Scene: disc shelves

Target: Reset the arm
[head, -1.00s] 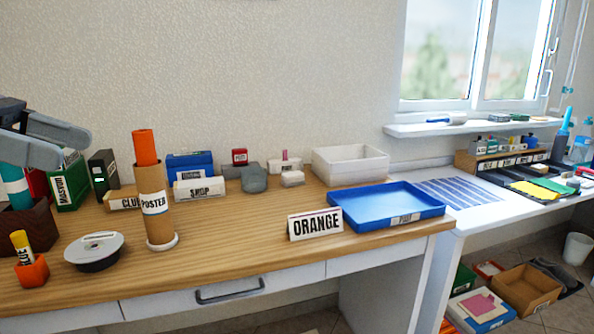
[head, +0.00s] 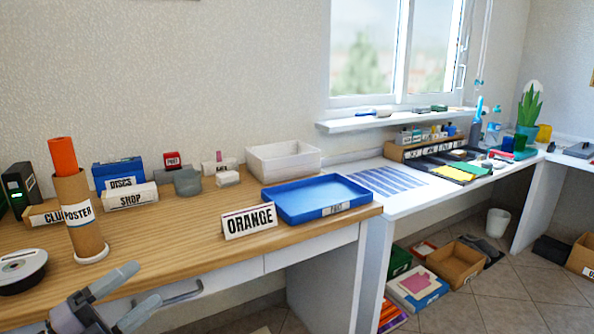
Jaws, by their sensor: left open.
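My left gripper (head: 146,284) shows at the bottom left of the head view, in front of the wooden desk (head: 190,225) and near its drawer handle. Its two grey fingers are apart with nothing between them. The rest of the left arm is cut off by the bottom edge. My right gripper is not in view.
Cardboard boxes (head: 455,264) lie on the floor. The desk's middle front is clear.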

